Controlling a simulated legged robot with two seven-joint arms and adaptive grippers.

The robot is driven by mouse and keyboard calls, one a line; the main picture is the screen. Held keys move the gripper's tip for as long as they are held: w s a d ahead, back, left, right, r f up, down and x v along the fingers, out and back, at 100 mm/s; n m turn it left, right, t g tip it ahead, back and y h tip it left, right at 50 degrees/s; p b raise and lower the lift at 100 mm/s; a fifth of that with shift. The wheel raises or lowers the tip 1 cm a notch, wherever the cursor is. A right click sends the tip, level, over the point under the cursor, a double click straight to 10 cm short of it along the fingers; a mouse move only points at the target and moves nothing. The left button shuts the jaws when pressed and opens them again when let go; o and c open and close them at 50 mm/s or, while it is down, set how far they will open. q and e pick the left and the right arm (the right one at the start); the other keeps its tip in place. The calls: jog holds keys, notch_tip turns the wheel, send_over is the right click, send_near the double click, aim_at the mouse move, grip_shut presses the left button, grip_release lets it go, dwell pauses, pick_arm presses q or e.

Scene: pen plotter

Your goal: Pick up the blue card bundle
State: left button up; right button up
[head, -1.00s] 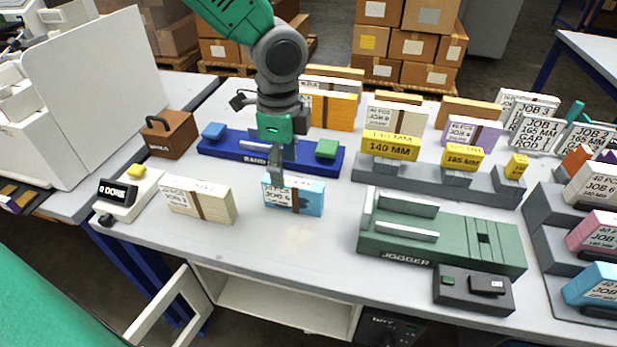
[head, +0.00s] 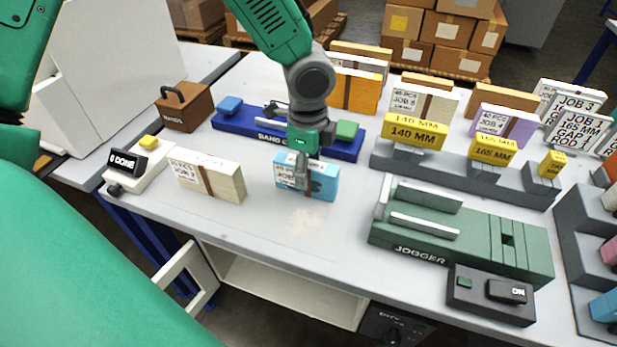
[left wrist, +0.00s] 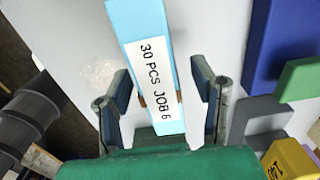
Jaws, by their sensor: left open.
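The blue card bundle (head: 322,182) stands on edge on the table, with a brown band and a white label. In the left wrist view the bundle (left wrist: 126,14) has a label reading "30 PCS JOB 6". My left gripper (head: 302,182) is over the bundle in the head view and hides part of it. In the left wrist view my left gripper (left wrist: 160,88) is open, with one finger on each side of the bundle and a visible gap on both sides. My right gripper is not in view.
A cream bundle (head: 228,184) stands to the left. The blue banding device (head: 240,122) lies just behind, and the green jogger (head: 480,245) is to the right. Bare table lies in front of the blue bundle.

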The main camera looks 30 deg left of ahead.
pick_arm(q)
jog(key=f, duration=0.3)
jog(key=f+b, duration=0.1)
jog(key=shift+a+f, duration=0.15)
jog(key=shift+a, duration=0.1)
jog(key=shift+a+f, duration=0.1)
jog(key=shift+f, duration=0.05)
jog(key=shift+c, duration=0.4)
grip_shut()
jog(key=shift+d, duration=0.2)
